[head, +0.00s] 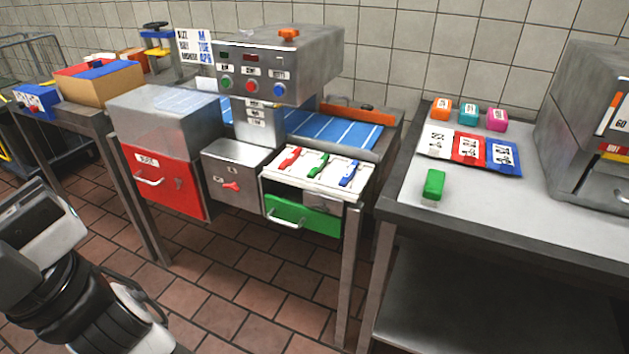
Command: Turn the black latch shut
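I cannot clearly pick out a black latch. A small dark piece (367,107) sits on the orange bar (340,115) behind the blue-striped belt, too small to tell its shape or position. A dark reddish mark (178,183) shows on the red drawer front (160,182), left of the middle of the machine. A red handle (232,186) is on the grey metal box beside that drawer. My arm enters at the lower left, well apart from the machine. My gripper's fingertips do not show, so I cannot see what they hold.
A green drawer (300,214) lies under a white tray (273,172) with red, green and blue levers. A grey table (400,207) at right holds colored blocks, packets and a metal appliance (575,130). Tiled floor (235,290) is open in front of the machine.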

